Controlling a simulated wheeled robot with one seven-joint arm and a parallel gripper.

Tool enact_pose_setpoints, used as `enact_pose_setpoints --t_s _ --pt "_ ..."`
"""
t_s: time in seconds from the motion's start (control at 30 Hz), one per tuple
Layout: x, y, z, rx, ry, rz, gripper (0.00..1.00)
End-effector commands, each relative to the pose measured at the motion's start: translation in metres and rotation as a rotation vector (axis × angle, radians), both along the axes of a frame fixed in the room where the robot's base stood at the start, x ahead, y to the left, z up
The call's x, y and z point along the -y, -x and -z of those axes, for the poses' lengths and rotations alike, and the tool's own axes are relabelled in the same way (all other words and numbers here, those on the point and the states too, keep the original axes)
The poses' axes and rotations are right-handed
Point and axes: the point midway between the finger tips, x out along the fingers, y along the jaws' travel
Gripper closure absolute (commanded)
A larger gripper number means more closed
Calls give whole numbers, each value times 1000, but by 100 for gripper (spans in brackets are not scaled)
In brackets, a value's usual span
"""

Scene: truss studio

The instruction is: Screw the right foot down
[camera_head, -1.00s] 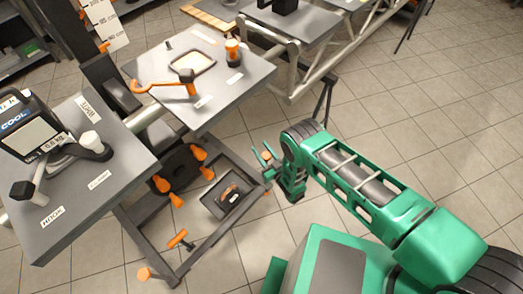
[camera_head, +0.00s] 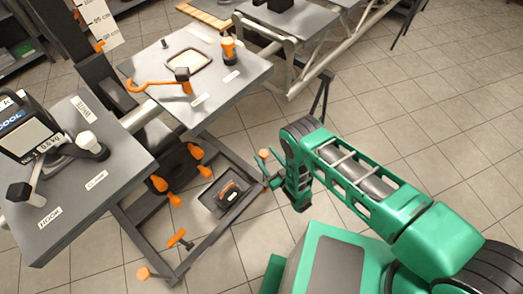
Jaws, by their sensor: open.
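A dark frame (camera_head: 210,243) stands low on the floor under the grey tables. An orange knob (camera_head: 264,153) shows at its right corner, beside my gripper; I take it for the right foot. My gripper (camera_head: 267,161) is green and small in this view, and its jaws are open. Its fingers appear on either side of the orange knob, but I cannot tell whether they touch it. A similar orange foot (camera_head: 144,273) is at the frame's front left corner. The lower part of the right foot is hidden.
A dark tray (camera_head: 219,197) lies within the frame, and several orange knobs (camera_head: 196,151) stick out to its left. A grey table (camera_head: 215,105) with an orange-handled tool (camera_head: 160,85) overhangs the frame. A tripod leg (camera_head: 323,95) stands behind my gripper.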

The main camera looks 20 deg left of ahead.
Motion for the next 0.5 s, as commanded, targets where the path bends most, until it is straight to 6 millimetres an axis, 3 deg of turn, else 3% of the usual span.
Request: enact_pose_setpoints --t_s 0.2,0.5 --pt "28 21 2 -2 3 1 44" --pt "39 30 0 1 1 1 44"
